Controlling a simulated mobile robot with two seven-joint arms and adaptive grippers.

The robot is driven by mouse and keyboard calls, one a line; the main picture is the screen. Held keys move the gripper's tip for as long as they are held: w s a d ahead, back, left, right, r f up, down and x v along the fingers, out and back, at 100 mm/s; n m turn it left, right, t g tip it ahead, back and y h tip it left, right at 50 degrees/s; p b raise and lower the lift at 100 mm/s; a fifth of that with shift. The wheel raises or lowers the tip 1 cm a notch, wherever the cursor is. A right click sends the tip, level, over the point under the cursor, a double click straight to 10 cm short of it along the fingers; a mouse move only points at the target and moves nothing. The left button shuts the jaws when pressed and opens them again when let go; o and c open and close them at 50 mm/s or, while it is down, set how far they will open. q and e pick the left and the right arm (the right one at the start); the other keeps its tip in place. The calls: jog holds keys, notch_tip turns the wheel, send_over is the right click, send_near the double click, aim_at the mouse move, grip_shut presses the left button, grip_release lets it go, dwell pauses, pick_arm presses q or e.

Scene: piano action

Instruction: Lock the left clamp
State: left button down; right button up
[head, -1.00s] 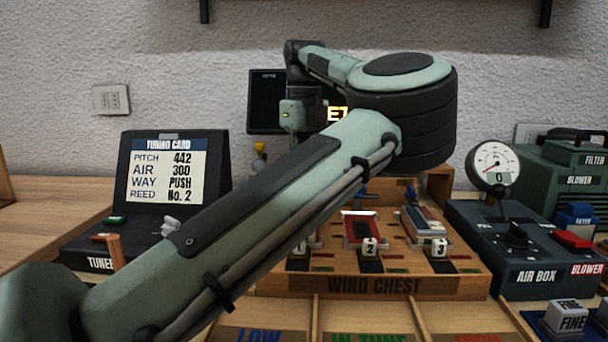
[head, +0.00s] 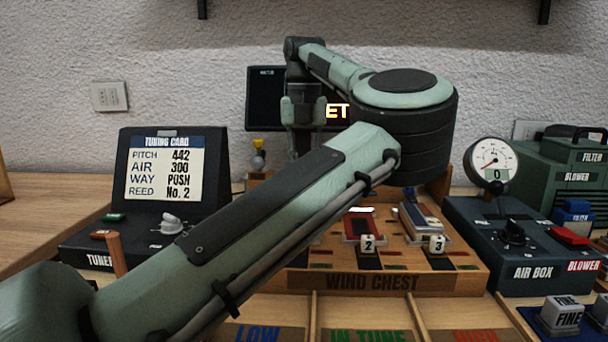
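My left arm crosses the view from the lower left, bends at the large elbow and folds back to its wrist. My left gripper (head: 302,138) hangs below the wrist, behind the arm; its fingertips are hidden. A small yellow-topped lever on a grey fitting (head: 258,155) stands left of the gripper, at the back left of the wind chest (head: 400,282). It may be the left clamp; whether it is locked cannot be told. The gripper appears apart from it. The chest's left part, including place 1, is behind my arm. My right gripper is not in view.
Reed units at places 2 (head: 362,226) and 3 (head: 425,225) sit on the chest. The tuner (head: 160,180) stands left, the air box (head: 520,240) with its gauge right. A dark screen (head: 266,98) is behind my wrist. Labelled compartments lie in front.

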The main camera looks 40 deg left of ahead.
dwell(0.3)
pick_arm(q)
jog(key=c, duration=1.4)
grip_release()
notch_tip(320, 180, up, 12)
